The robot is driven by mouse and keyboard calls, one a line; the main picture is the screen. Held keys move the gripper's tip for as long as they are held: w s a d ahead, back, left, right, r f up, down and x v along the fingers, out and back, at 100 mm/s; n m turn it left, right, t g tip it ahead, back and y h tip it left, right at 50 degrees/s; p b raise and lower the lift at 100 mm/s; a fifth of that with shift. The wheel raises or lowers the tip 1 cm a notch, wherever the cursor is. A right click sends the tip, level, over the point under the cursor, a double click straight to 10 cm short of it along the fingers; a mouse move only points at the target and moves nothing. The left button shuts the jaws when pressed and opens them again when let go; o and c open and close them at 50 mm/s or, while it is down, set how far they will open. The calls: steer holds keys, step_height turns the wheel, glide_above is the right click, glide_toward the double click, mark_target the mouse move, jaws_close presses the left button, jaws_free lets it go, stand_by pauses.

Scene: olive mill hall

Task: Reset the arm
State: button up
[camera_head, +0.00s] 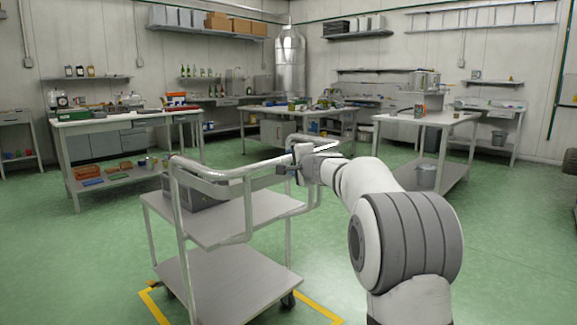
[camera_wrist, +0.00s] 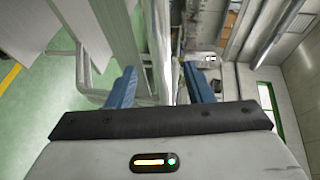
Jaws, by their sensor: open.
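My arm reaches forward from the lower right in the head view. My gripper (camera_head: 288,170) is beside the top rail of a grey metal cart (camera_head: 225,280). In the wrist view, my gripper (camera_wrist: 160,88) shows two blue fingers spread apart. A pale rail of the cart (camera_wrist: 158,40) runs up the picture in the gap between the fingers. I cannot tell whether the fingers touch it. The gripper holds nothing that I can see.
A dark grey box (camera_head: 205,195) sits on the cart's upper shelf. Yellow floor tape (camera_head: 150,303) marks the floor around the cart. Workbenches (camera_head: 135,118) with tools and containers line the back. Another table (camera_head: 425,118) stands at right. Green floor (camera_head: 510,240) is clear at right.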

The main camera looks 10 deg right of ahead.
steer(key=shift+s+d, duration=0.1)
steer(key=shift+s, duration=0.25)
steer(key=shift+r, duration=0.1)
steer(key=s+a+r+n+g+p, duration=0.2)
steer(key=s+r+n+p, duration=0.1)
steer(key=s+p, duration=0.35)
steer(key=s+a+r+n+g+y+p, duration=0.1)
steer(key=s+a+r+n+g+p, duration=0.15)
steer(key=s+p, duration=0.4)
steer(key=s+a+r+n+g+p, duration=0.25)
steer(key=s+p, duration=0.25)
steer(key=s, duration=0.3)
steer(key=s+d+n+g+h+p, duration=0.2)
steer(key=s+p, duration=0.5)
steer(key=s, duration=0.7)
steer(key=s+d+r+n+g+h+p, duration=0.1)
steer(key=s+d+n+g+p, duration=0.3)
steer(key=s+p, duration=0.4)
steer(key=s+h, duration=0.1)
steer(key=s, duration=0.6)
steer(key=shift+r+h+p, duration=0.2)
steer(key=shift+h+p, duration=0.1)
steer(key=shift+h, duration=0.1)
